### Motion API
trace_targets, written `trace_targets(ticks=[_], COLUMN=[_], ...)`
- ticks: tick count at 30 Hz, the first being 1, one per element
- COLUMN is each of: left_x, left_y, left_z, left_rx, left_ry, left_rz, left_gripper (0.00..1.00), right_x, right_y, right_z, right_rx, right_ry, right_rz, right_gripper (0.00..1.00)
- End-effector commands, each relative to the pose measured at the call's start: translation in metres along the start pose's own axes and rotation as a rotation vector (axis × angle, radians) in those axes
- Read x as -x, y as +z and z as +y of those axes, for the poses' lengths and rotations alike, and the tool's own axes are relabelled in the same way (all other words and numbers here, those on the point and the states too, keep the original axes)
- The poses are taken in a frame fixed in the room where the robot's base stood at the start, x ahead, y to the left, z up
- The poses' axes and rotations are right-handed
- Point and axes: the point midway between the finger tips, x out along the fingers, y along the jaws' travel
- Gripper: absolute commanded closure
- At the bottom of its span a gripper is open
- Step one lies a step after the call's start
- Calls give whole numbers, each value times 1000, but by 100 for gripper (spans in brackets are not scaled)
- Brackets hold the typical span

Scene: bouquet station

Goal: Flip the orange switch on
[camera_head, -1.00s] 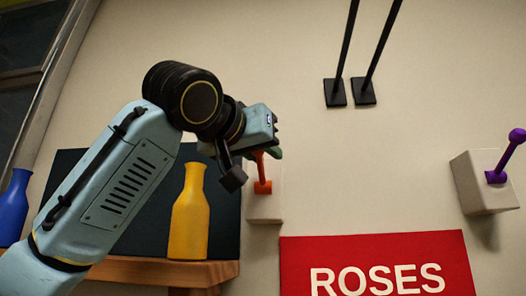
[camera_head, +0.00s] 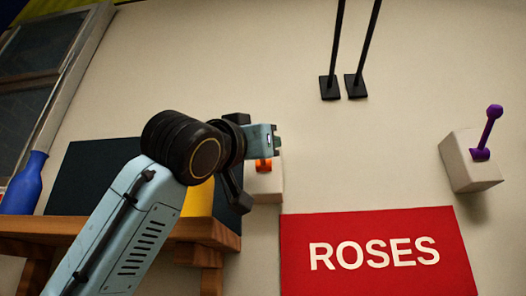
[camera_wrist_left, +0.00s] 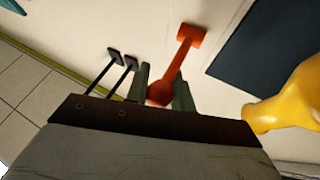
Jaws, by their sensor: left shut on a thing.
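The orange switch (camera_head: 264,166) is on a pale wall box (camera_head: 266,188) in the head view, with most of its lever hidden behind my left gripper (camera_head: 276,142). In the left wrist view, the orange lever (camera_wrist_left: 176,68) runs from its base on the wall to a rounded end between the two green fingertips. My left gripper (camera_wrist_left: 160,92) is shut on that rounded end. My right gripper is in neither view.
A purple switch (camera_head: 488,132) on another pale box is at the right. A red ROSES sign (camera_head: 375,228) is below. A yellow bottle (camera_head: 199,198), partly hidden by my arm, and a blue bottle (camera_head: 28,182) stand on a wooden shelf (camera_head: 222,236) at the left. Two black rods hang above.

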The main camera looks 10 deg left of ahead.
Motion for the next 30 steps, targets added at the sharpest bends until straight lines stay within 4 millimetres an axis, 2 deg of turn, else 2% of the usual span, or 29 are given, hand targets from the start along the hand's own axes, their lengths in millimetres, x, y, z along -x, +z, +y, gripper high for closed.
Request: trace_targets(ticks=[1, 6, 21, 22, 26, 30], left_x=[1, 2, 2, 2, 2, 2], left_y=[7, 11, 14, 15, 13, 11], left_z=[3, 4, 4, 4, 3, 2], left_rx=[9, 8, 9, 8, 7, 5], left_ry=[6, 6, 5, 5, 4, 2], left_rz=[-14, -21, -27, -27, -23, -19], left_gripper=[100, 100, 100, 74, 57, 55], right_x=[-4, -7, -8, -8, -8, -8], right_y=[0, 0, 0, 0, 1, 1], right_z=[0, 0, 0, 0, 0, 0], right_rx=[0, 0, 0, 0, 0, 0], right_ry=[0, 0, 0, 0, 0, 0], right_rz=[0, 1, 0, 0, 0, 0], right_gripper=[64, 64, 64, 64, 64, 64])
